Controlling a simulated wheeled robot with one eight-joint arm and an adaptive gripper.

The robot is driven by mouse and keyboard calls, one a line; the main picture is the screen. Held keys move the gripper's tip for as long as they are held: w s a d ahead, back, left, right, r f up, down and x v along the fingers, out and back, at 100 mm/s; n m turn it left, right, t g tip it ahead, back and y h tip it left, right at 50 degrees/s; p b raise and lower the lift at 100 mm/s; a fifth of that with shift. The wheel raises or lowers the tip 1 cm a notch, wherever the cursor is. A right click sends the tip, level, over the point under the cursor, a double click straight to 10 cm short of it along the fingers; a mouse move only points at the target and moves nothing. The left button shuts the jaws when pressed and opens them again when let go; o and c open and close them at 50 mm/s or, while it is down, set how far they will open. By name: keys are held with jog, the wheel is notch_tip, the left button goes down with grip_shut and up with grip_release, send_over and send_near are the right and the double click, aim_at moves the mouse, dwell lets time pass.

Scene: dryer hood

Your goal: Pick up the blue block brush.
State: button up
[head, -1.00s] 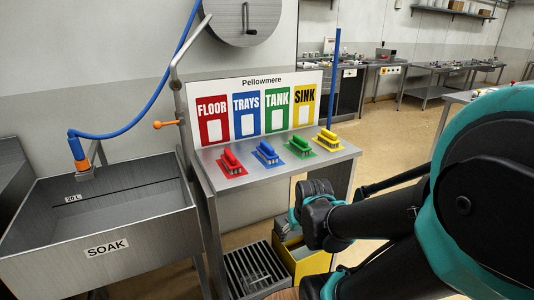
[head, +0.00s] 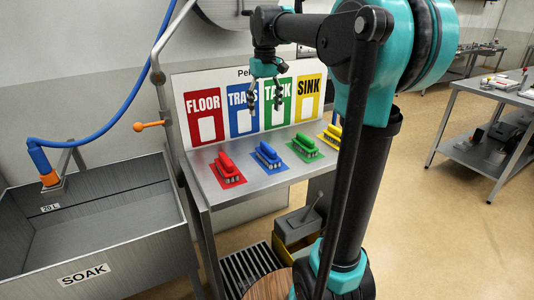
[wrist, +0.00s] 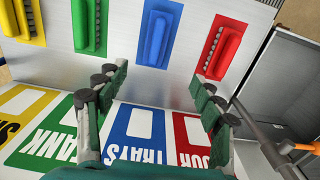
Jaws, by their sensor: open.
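The blue block brush (head: 266,154) lies on a blue mat on the steel table, between the red and green brushes. In the wrist view the blue brush (wrist: 156,35) shows beyond the fingertips, near the top and between the two finger lines. My gripper (head: 266,105) is open and empty. It hangs above the table in front of the sign board, apart from the brush. In the wrist view its two fingers (wrist: 152,78) are spread wide. The blue brush is not covered in the head view.
A red brush (head: 226,166) lies left of the blue one and a green brush (head: 304,144) right of it. A yellow brush (head: 334,130) is partly behind my arm. The sign board (head: 241,117) stands at the table's back. The soak sink (head: 110,215) is at left.

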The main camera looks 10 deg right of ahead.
aim_at(268, 146)
notch_tip(268, 146, down, 11)
jog(key=shift+f, duration=0.15)
jog(key=shift+s+d+f, duration=0.1)
jog(key=shift+d+f, duration=0.15)
jog(key=shift+f, duration=1.15)
jog(key=shift+d+f, duration=0.2)
jog(key=shift+f, duration=1.15)
jog(key=c, duration=1.4)
jog(key=shift+r, duration=0.1)
notch_tip(268, 146, up, 20)
jog(key=o, duration=0.8)
jog(key=shift+c, duration=0.2)
jog(key=c, duration=0.5)
